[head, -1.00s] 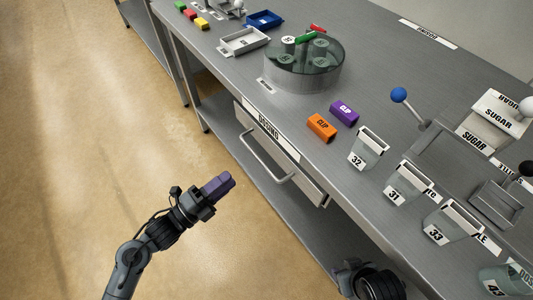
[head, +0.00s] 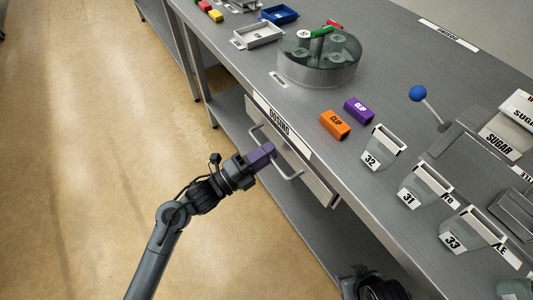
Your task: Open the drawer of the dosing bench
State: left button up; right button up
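The dosing bench's drawer (head: 318,187) sits under the bench top, and its front looks flush with the frame, so it appears closed. Its bar handle (head: 291,178) runs along the front, its middle partly hidden by my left gripper. My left gripper (head: 263,154) has purple fingertips that overlap the handle in the picture. I cannot tell whether they touch it or whether the fingers are parted. My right arm's dark wrist (head: 378,287) shows at the bottom edge; its fingers cannot be made out.
On the bench top (head: 380,95) stand a round glass-covered carousel (head: 318,62), an orange clip (head: 335,124), a purple clip (head: 359,110) and several numbered cups. A blue-knobbed lever (head: 418,93) stands at right. A lower shelf (head: 232,108) runs below the drawer. Floor at left is clear.

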pick_arm(q)
jog(key=shift+w+d, duration=0.1)
jog(key=shift+d, duration=0.1)
grip_shut()
jog(key=shift+a, duration=0.15)
